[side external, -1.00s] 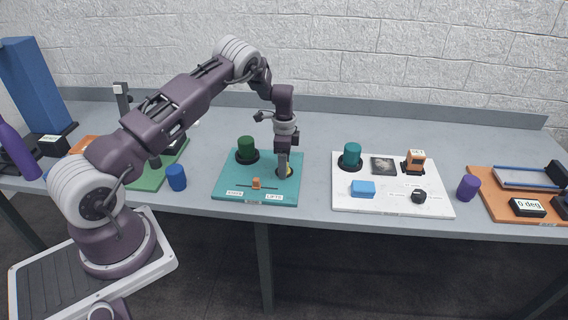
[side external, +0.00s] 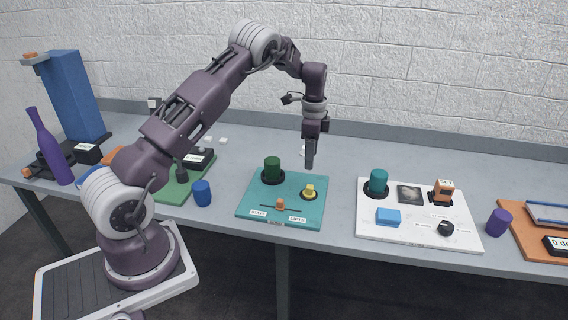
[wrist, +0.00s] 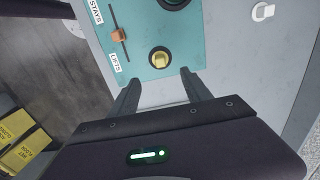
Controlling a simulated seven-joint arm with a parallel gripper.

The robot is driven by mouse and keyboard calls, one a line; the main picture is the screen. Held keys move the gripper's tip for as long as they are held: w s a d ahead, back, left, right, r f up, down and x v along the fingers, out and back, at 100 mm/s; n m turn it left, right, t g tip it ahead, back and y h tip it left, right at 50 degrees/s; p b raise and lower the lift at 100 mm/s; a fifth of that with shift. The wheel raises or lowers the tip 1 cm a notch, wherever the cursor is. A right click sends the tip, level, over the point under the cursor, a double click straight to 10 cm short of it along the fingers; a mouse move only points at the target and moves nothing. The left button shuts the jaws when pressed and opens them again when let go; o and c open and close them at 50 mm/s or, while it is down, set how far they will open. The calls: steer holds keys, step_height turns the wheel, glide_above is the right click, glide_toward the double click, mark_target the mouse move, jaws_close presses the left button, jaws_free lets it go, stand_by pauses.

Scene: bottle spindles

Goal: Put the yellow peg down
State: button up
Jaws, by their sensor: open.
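The yellow peg (side external: 309,190) stands upright in a dark round socket at the right of the teal board (side external: 256,213). In the wrist view the yellow peg (wrist: 160,59) sits in its dark ring, just beyond my fingertips and apart from them. My gripper (side external: 309,165) is above the board, pointing down, with nothing in it. In the wrist view my gripper (wrist: 158,76) has its two fingers spread apart. A small orange slider (side external: 280,204) sits on a slot between labels reading "STAYS" and "LIFTS"; it is at neither end.
A dark green cylinder (side external: 272,168) stands in the board's other socket. A white board (side external: 411,232) with a teal cylinder and a blue block is to the right. A blue cylinder (side external: 201,193) is to the left.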

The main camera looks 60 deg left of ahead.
steer(key=s+d+r+n+t, duration=0.1)
steer(key=s+d+r+n, duration=0.1)
steer(key=s+d+r, duration=0.45)
steer(key=s+d+r+n+t, duration=0.1)
steer(key=s+d+r, duration=0.15)
steer(key=r, duration=0.65)
steer(key=s+d+r+n+t, duration=0.1)
steer(key=s+d+r+n, duration=0.1)
steer(key=s+d+r, duration=0.35)
steer(key=s+d+n+t, duration=0.1)
steer(key=s+d+n, duration=0.1)
steer(key=s, duration=0.8)
steer(key=s+d+r+n+t, duration=0.1)
steer(key=s+d, duration=0.4)
steer(key=s, duration=0.5)
steer(key=shift+n+t, duration=0.3)
steer(key=shift+n, duration=0.2)
